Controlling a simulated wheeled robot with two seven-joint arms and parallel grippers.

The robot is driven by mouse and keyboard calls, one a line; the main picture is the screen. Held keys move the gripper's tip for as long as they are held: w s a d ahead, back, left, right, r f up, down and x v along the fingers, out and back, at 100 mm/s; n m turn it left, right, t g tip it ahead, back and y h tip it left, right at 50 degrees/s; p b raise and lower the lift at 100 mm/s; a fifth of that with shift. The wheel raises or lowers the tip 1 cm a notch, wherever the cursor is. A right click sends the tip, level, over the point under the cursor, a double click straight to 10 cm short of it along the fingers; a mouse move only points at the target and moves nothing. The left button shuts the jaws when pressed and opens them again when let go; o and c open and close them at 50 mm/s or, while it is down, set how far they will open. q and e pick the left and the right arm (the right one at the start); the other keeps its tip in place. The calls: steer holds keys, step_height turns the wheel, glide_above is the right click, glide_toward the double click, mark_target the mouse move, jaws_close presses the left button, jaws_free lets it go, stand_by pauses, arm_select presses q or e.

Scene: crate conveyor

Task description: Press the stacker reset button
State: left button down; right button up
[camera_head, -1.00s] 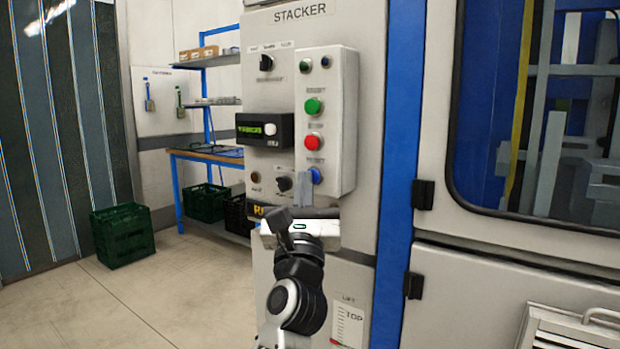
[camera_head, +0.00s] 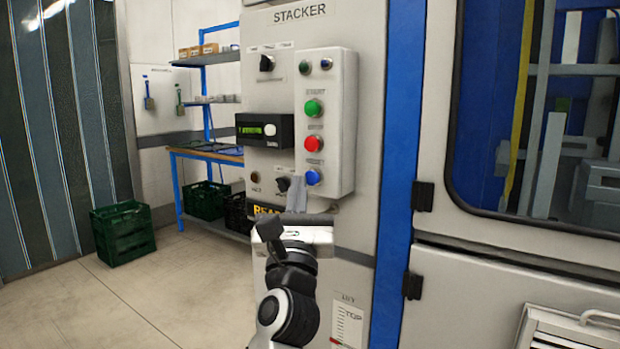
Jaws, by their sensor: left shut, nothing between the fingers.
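The stacker's control box (camera_head: 342,120) is fixed to the grey stacker panel (camera_head: 270,95). The blue button (camera_head: 313,177) is the lowest on the box, under a small label too blurred to read surely. A red button (camera_head: 313,144) and a green button (camera_head: 313,108) sit above it. My left gripper (camera_head: 296,192) is shut and empty, pointing up in front of the panel. Its fingertips show just left of and below the blue button, which is in plain view. I cannot tell how far the tips are from the panel. My right gripper is not in view.
A small black display unit (camera_head: 265,130) and a dark rotary knob (camera_head: 282,184) are close to the left gripper. A windowed door (camera_head: 425,240) with black hinges is at the right. Green crates (camera_head: 123,234) and a blue shelf stand at the left, with clear floor between.

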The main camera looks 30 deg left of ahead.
arm_select(q)
steer(key=s+p, duration=0.1)
steer(key=s, duration=0.4)
steer(key=shift+a+p, duration=0.2)
steer(key=shift+p, duration=0.15)
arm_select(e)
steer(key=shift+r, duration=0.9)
arm_select(q)
steer(key=s+d+f+m+g+h, duration=0.1)
steer(key=d+f+m+g+h, duration=0.1)
steer(key=d+f+m+h, duration=0.85)
steer(key=s+d+f+m+g+h, duration=0.1)
steer(key=s+d+f+m+h, duration=0.3)
steer(key=f+m, duration=1.2)
steer(key=s+f+m+g, duration=0.4)
steer(key=s+f+m, duration=0.1)
steer(key=f+m, duration=0.3)
steer(key=s+f+m+g, duration=0.4)
steer(key=s+f+m, duration=0.2)
steer(key=f+m, duration=0.2)
steer(key=shift+s+d+f+m+g, duration=0.15)
steer(key=shift+d+f+m+g, duration=0.2)
steer(key=shift+m, duration=0.3)
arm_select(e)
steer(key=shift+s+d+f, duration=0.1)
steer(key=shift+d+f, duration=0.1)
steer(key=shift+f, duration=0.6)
